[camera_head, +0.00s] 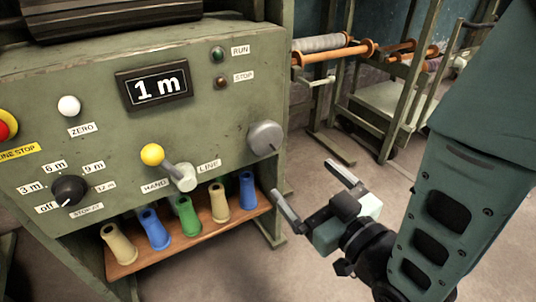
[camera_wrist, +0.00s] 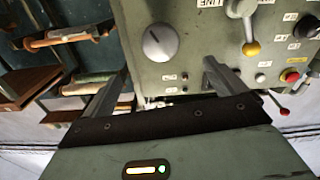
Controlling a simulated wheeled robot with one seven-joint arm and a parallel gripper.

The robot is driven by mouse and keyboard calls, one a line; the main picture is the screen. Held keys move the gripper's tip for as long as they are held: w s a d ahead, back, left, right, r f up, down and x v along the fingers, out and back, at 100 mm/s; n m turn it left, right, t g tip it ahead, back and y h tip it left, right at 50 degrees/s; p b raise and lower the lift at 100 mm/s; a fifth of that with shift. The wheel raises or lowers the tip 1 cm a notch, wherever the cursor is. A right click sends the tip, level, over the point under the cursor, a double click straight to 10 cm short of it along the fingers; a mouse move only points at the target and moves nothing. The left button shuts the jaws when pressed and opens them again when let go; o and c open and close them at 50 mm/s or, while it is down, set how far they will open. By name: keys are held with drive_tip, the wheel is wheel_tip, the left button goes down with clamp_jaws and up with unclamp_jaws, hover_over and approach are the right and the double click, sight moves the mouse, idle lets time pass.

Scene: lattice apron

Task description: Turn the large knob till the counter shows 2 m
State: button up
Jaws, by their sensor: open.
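The counter (camera_head: 155,86) on the green machine panel reads "1 m". The large grey knob (camera_head: 265,138) sits at the panel's right edge, beside the LINE label. It also shows in the wrist view (camera_wrist: 160,42), with a dark mark on its face. My gripper (camera_head: 310,184) is open and empty, in front of the panel, to the right of and below the knob in the head view. In the wrist view its two fingers (camera_wrist: 160,84) point toward the panel, with the knob beyond them. The fingers do not appear to touch the knob.
A yellow-tipped lever (camera_head: 153,155) between HAND and LINE stands left of the knob. A black selector knob (camera_head: 69,190) sits farther left. Several coloured spools stand on a wooden shelf (camera_head: 206,236) below. A rack with rods (camera_head: 335,58) stands behind at right.

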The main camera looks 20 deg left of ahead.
sight(269, 143)
drive_tip(key=b+x, duration=0.5)
drive_tip(key=x, duration=0.9)
drive_tip(key=shift+w+a, duration=0.2)
drive_tip(key=shift+w, duration=0.05)
drive_tip(key=shift+c, duration=0.4)
drive_tip(key=c, duration=0.9)
